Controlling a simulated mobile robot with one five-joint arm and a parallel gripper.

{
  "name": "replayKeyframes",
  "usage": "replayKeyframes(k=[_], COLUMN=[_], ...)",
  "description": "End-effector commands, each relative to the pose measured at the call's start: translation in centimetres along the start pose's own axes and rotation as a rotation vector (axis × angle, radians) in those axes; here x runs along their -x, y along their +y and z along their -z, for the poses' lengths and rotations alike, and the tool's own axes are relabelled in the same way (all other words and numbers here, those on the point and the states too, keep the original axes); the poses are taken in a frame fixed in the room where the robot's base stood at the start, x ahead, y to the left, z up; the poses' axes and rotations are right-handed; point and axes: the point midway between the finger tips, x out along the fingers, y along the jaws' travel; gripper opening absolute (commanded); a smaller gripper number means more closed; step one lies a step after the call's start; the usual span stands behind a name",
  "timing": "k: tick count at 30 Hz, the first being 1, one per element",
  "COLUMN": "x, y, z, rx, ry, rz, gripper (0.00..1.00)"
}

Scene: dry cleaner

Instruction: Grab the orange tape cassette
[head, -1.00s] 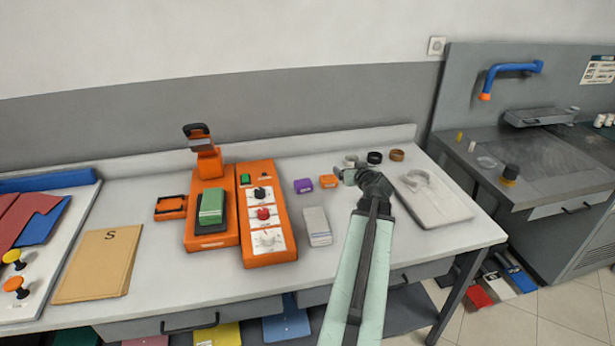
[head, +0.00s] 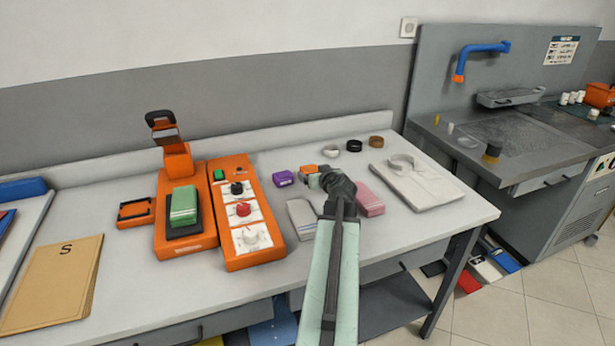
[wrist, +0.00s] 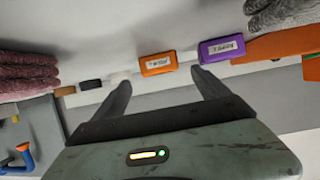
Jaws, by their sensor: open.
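The orange tape cassette (head: 307,169) lies on the white table, just right of the purple cassette (head: 283,178). In the head view my gripper (head: 318,180) is close to it and partly covers it. In the wrist view the orange cassette (wrist: 158,64), with a white label, shows ahead of the gap between my two fingers (wrist: 161,78). The fingers are apart with nothing between them. The purple cassette (wrist: 222,48) is just beyond the right fingertip.
A grey folded cloth (head: 302,218) and a pink one (head: 369,198) lie on either side of my arm. The orange control box (head: 245,215) stands left. White, black (head: 354,146) and brown (head: 376,142) rolls lie behind; a folded light garment (head: 415,183) lies right.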

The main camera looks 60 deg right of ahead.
Motion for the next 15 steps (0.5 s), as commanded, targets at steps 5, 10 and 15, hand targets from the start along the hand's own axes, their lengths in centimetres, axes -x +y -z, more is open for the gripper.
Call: replayKeyframes(k=[5, 10, 15], x=[-2.0, -3.1, -6.3], y=[0.0, -0.1, -0.1], z=[0.0, 0.2, 0.5], rx=[0.000, 0.001, 0.001], ry=[0.000, 0.000, 0.000], rz=[0.001, 0.001, 0.002], gripper=[0.85, 0.85, 0.85])
